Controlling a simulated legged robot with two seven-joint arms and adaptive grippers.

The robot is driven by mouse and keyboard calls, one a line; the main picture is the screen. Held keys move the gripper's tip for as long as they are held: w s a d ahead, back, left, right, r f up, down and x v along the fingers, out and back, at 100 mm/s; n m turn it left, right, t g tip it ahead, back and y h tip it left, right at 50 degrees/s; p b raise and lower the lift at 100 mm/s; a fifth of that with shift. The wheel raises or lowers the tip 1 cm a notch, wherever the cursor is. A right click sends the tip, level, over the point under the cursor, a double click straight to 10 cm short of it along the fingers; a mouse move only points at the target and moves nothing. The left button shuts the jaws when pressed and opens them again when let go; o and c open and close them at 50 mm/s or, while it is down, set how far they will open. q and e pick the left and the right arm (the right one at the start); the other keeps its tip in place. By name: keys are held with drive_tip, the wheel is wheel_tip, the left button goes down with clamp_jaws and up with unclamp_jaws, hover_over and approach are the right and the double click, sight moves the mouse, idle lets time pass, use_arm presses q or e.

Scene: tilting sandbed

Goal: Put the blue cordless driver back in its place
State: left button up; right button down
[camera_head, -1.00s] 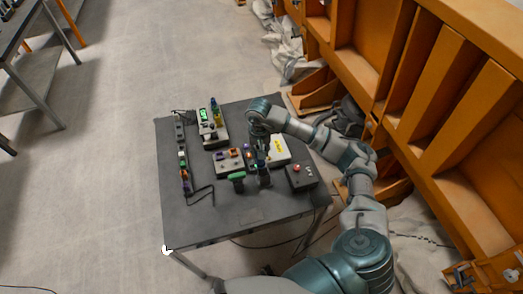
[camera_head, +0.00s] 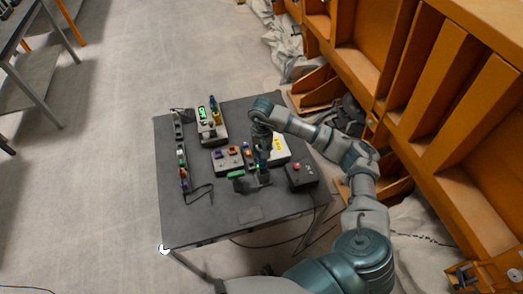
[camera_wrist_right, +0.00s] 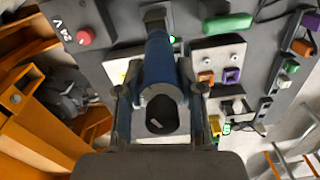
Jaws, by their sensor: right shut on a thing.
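My right gripper (camera_wrist_right: 157,98) is shut on the blue cordless driver (camera_wrist_right: 158,62), with one finger on each side of its blue body. In the wrist view the driver's round dark end faces the camera, and its far end reaches towards a dark part at the top. In the head view my right gripper (camera_head: 262,160) is low over the right half of the table, and the driver is mostly hidden there. I cannot tell whether the driver touches anything below it. My left gripper is not in view.
The dark table (camera_head: 215,225) bears a green-topped item (camera_head: 236,174), a grey block with orange and purple parts (camera_head: 228,160), a box with a red knob (camera_head: 301,174) and a cable. Its front is mostly clear. Orange shelving (camera_head: 410,70) stands close on the right.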

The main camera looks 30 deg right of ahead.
drive_tip(key=shift+w+d+f+b, duration=0.15)
drive_tip(key=shift+d+f+b, duration=0.25)
drive_tip(key=shift+f, duration=0.25)
drive_tip(key=shift+a+f+b, duration=0.25)
drive_tip(key=shift+f+b, duration=0.1)
drive_tip(key=shift+d+f, duration=0.1)
drive_tip(key=shift+f, duration=0.1)
drive_tip(key=shift+d+f+b, duration=0.3)
drive_tip(key=shift+f+b, duration=0.05)
drive_tip(key=shift+b, duration=0.05)
drive_tip(key=shift+f, duration=0.2)
drive_tip(key=shift+f+b, duration=0.35)
drive_tip(key=shift+b, duration=0.15)
drive_tip(key=c, duration=0.6)
unclamp_jaws()
drive_tip(key=shift+c, duration=0.2)
drive_tip(key=shift+o, duration=0.2)
drive_tip(key=shift+f, duration=0.1)
